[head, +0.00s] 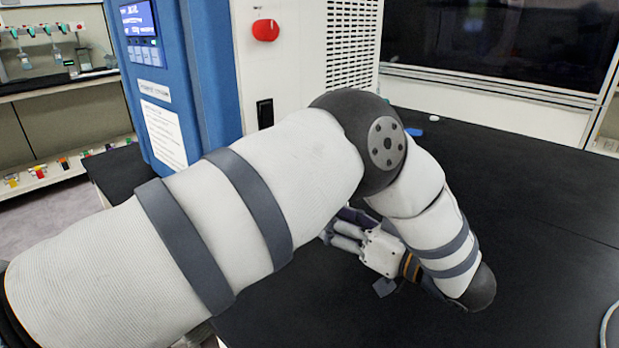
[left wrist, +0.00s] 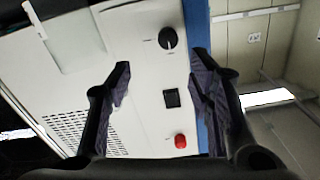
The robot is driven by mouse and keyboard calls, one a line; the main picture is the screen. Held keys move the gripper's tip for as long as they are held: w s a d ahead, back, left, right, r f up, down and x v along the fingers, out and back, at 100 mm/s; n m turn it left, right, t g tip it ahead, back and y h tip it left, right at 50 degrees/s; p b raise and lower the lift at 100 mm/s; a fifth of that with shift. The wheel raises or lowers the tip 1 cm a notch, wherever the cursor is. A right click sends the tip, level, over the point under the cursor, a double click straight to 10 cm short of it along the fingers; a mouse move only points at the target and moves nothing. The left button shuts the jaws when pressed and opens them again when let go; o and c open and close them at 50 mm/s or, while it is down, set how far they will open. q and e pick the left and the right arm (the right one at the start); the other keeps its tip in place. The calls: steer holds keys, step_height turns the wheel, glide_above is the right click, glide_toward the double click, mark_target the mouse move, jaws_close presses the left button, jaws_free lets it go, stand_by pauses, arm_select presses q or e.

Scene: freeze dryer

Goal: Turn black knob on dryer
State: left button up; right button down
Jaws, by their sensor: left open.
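The freeze dryer (head: 290,75) stands at the back of the black table, with a blue front and a white side panel. In the left wrist view the black knob (left wrist: 168,38) is on the white panel, above a black switch (left wrist: 171,98) and a red button (left wrist: 180,141). In the head view the knob cannot be made out. My left gripper (left wrist: 160,75) is open and empty, its fingers spread and pointing toward the panel; the knob appears beyond the fingertips, nearer the right one, with no contact visible. In the head view my left gripper (head: 365,240) is partly hidden behind my forearm. My right gripper is not seen.
The red button (head: 265,30) and a vent grille (head: 352,45) are on the dryer's side. The black table (head: 540,230) is mostly clear at the right, with a cable at its right edge (head: 608,325). A shelf (head: 60,90) with small items stands at the far left.

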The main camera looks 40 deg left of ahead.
arm_select(q)
steer(key=a, duration=1.2)
steer(key=shift+s+r, duration=0.15)
jaws_close()
